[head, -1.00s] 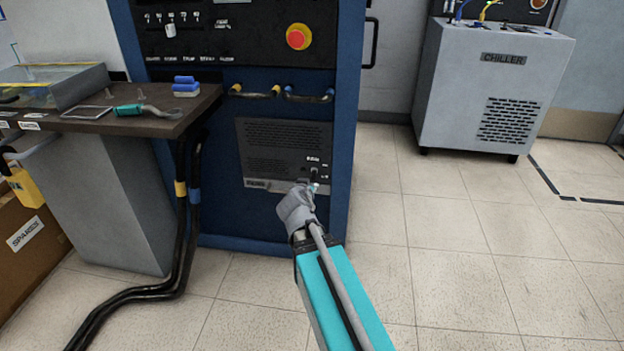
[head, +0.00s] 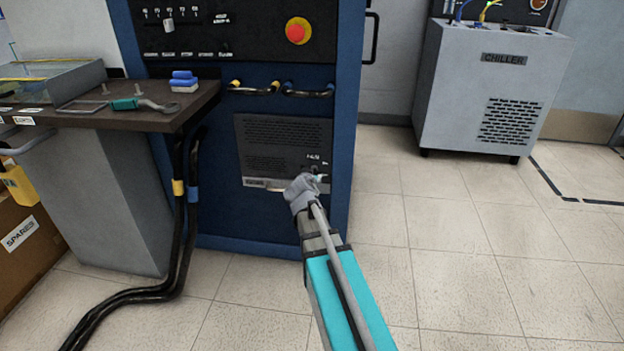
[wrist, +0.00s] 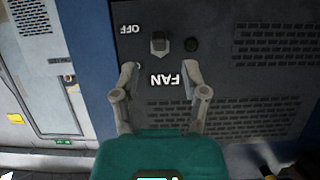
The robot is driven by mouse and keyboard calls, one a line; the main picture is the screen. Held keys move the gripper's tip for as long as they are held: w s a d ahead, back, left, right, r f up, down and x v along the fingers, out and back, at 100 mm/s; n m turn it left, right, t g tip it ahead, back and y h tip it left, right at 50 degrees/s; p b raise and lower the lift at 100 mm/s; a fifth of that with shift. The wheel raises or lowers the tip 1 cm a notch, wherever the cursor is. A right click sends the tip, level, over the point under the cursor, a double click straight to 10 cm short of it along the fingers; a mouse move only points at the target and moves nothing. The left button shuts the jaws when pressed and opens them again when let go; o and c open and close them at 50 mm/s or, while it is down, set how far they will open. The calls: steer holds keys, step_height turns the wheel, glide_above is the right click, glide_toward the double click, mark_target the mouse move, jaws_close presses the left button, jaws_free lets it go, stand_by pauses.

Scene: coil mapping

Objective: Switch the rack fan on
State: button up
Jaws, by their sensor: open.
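The rack fan panel (head: 282,135) is a dark plate with vent slots, low on the blue rack. In the wrist view, which is upside down, the panel (wrist: 237,60) fills much of the picture. An OFF label (wrist: 130,29) and a FAN label (wrist: 174,80) are readable. My gripper (wrist: 159,70) is open, its fingers either side of the FAN label, with the switch beyond the tips. In the head view my gripper (head: 314,183) partly hides the panel's lower right corner.
A red stop button (head: 298,30) and black hoses (head: 308,94) are on the rack above. A bench (head: 150,121) with tools stands left, thick cables (head: 181,220) hanging beside it. A chiller (head: 487,90) stands right. The floor between is clear.

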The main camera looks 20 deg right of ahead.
steer(key=shift+b+x, duration=0.75)
steer(key=shift+x, duration=1.85)
steer(key=shift+c, duration=0.2)
jaws_close()
steer(key=shift+a, duration=0.15)
steer(key=shift+r, duration=0.1)
